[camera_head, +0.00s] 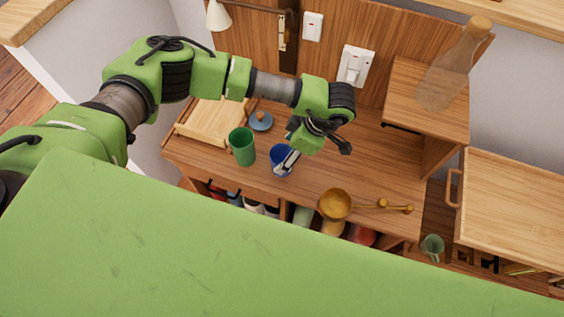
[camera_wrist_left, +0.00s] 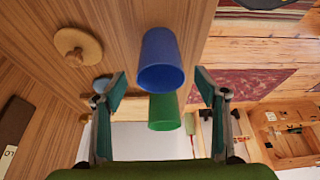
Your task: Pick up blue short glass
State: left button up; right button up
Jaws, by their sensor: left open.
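The blue short glass (camera_head: 277,154) stands on the wooden desk in the head view, partly hidden by a finger of my left gripper (camera_head: 292,157). In the left wrist view the blue glass (camera_wrist_left: 161,58) appears between the spread fingertips of the left gripper (camera_wrist_left: 160,82), with space on both sides. The left gripper is open and holds nothing. I cannot tell exactly how deep the glass sits between the fingers. My right gripper is in neither view.
A green glass (camera_head: 242,147) stands close to the left of the blue one. A blue round lid-like object (camera_head: 261,121) and a wooden tray (camera_head: 215,122) are behind. A brass ladle-like pan (camera_head: 335,204) lies right. A bottle (camera_head: 455,68) stands on a raised shelf (camera_head: 407,98).

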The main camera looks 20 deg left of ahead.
aim_at(282, 155)
pick_arm(q)
jog(key=b+x, duration=0.1)
jog(key=x, duration=0.2)
jog(key=shift+a+f, duration=0.1)
jog(key=shift+a, duration=0.05)
jog(key=c, duration=1.4)
